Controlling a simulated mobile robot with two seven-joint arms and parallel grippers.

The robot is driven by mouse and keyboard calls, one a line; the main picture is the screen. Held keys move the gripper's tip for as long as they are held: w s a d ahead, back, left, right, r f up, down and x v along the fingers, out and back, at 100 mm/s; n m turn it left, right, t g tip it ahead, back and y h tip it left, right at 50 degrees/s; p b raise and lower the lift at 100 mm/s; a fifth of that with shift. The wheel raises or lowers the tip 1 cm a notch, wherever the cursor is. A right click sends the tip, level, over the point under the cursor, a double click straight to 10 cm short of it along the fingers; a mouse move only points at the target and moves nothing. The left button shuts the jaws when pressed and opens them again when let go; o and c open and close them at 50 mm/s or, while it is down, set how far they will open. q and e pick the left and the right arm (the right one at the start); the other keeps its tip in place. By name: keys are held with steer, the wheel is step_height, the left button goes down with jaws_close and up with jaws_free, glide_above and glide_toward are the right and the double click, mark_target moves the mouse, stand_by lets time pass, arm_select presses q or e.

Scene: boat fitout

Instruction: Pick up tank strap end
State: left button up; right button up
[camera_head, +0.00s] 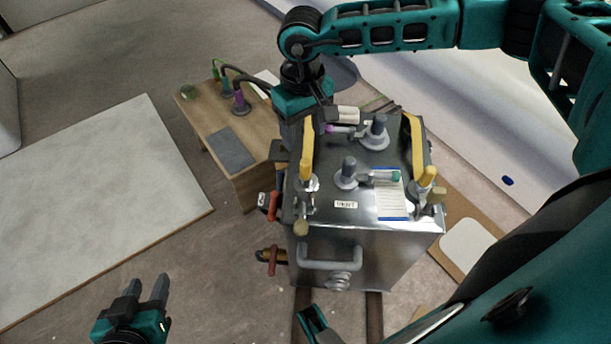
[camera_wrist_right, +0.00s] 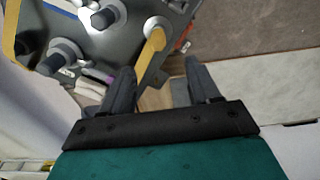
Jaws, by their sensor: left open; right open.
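The grey metal tank (camera_head: 370,245) has two yellow straps over its top, a left one (camera_head: 307,152) and a right one (camera_head: 417,145). Their near ends hang at the front edge. My right gripper (camera_head: 298,132) is at the tank's far left corner, partly hidden by its own arm. In the right wrist view its open fingers (camera_wrist_right: 159,64) are empty, and a yellow strap end (camera_wrist_right: 150,55) shows between and just beyond the fingertips. I cannot tell whether they touch. My left gripper (camera_head: 147,284) is open and empty over the floor at lower left.
Grey capped fittings (camera_head: 348,170) and a white label sheet (camera_head: 391,200) are on the tank top. A handle (camera_head: 328,258) and red-handled valves (camera_head: 273,205) stick out from the tank. A wooden table (camera_head: 250,125) with tools stands behind left. A pale panel (camera_head: 90,210) lies at left.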

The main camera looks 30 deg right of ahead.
mark_target(305, 161)
step_height(305, 161, down, 6)
steer(key=shift+f+b, duration=0.1)
steer(key=shift+b, duration=0.35)
steer(key=shift+f, duration=0.75)
steer(key=f, duration=0.2)
steer(key=f+b, duration=0.1)
steer(key=f, duration=0.1)
steer(key=shift+d+f, duration=0.2)
steer(key=shift+f, duration=0.1)
steer(key=shift+s, duration=0.1)
steer(key=shift+c, duration=0.2)
jaws_close()
steer(key=shift+r, duration=0.1)
